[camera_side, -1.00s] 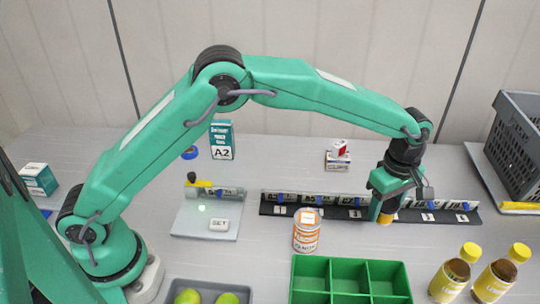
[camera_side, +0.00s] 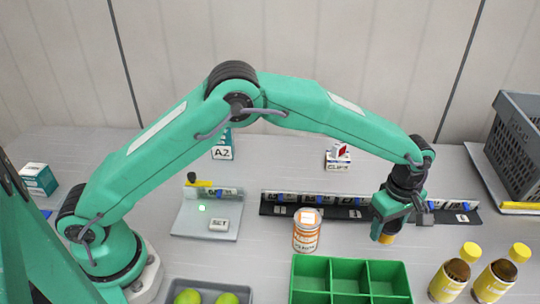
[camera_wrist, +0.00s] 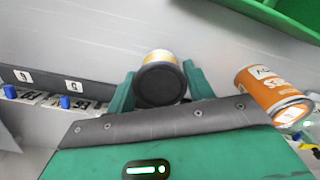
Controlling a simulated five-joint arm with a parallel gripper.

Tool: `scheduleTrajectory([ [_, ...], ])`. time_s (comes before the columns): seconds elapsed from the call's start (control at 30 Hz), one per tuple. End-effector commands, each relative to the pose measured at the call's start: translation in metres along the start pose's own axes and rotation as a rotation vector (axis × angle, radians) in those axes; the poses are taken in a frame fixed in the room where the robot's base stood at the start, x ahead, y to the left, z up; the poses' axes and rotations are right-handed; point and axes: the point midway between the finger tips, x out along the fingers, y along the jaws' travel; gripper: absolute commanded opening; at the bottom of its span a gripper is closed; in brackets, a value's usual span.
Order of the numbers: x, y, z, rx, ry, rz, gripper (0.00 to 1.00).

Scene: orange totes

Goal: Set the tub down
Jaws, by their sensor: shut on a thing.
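My gripper (camera_side: 384,226) is shut on a small tub with a dark end and a yellowish body. In the wrist view the tub (camera_wrist: 160,82) sits between the two green fingers, its round dark end facing the camera. In the side view only the yellow-orange lower part of the tub (camera_side: 386,239) shows below the fingers. It is in front of the black label rail and behind the green divided tray. I cannot tell whether its bottom touches the table.
An orange-and-white can (camera_side: 307,232) stands left of my gripper. The green divided tray (camera_side: 350,298) lies in front, with two yellow-capped bottles to its right. The black rail (camera_side: 330,209) runs behind. Some bare table lies between rail and tray.

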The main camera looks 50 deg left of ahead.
Motion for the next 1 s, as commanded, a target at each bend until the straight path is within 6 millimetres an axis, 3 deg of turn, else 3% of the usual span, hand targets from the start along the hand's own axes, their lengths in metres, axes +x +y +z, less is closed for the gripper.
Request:
scheduleTrajectory([
  [0.4,0.036,0.000,0.000,0.000,0.000,0.000,0.27],
  [0.9,0.043,0.000,0.000,0.000,0.000,0.000,0.27],
  [0.93,0.043,0.000,0.000,0.000,0.000,0.000,0.58],
  [1.0,0.043,0.000,0.000,0.000,0.000,0.000,0.72],
])
